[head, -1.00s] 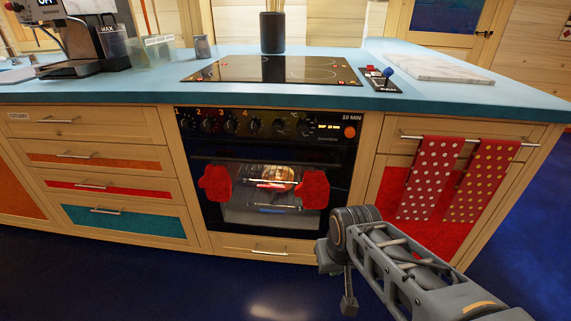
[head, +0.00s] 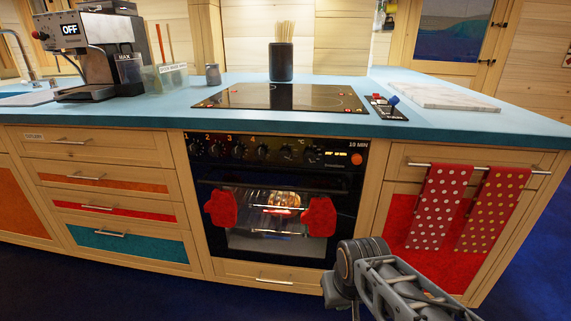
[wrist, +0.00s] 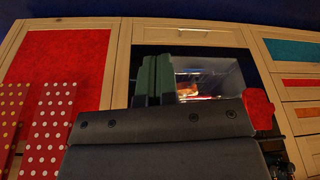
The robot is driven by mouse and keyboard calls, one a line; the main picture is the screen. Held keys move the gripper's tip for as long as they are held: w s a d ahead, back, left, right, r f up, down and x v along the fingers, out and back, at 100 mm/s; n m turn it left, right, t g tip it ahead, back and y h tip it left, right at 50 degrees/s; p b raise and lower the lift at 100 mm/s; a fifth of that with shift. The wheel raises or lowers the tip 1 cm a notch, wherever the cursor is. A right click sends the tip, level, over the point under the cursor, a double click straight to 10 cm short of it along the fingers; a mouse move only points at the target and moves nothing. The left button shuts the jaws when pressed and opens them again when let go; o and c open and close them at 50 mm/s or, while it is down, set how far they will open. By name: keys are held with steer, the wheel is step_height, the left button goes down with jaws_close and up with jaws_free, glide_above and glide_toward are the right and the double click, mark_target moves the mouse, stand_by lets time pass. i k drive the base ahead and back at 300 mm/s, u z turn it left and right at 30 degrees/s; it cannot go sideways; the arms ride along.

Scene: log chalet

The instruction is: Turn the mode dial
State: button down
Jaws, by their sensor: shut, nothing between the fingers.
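The black oven (head: 275,185) is set under the blue worktop, with a row of several dark knobs along its top panel. One knob (head: 288,154) is right of the numbered ones, and another knob (head: 312,155) is beside a °C mark. I cannot read which is the mode dial. In the wrist view, the two greenish fingers of my gripper (wrist: 152,78) are closed together and empty, in front of the oven door (wrist: 205,78) and apart from the knobs. The knobs are not clear in that view. The head view does not show the fingertips.
Red oven mitts (head: 220,208) hang on the door handle. Dotted red towels (head: 440,205) hang on a rail at right. A hob (head: 280,97), a small control panel (head: 386,107) and a coffee machine (head: 95,50) are on the worktop (head: 165,108). Blue floor in front is clear.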

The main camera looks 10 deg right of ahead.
mark_target(284, 155)
steer(key=u, duration=0.75)
steer(key=k, duration=1)
steer(key=u, duration=1.7)
steer(key=i, duration=0.95)
steer(key=z, duration=1.35)
steer(key=i, duration=0.65)
steer(key=z, duration=0.75)
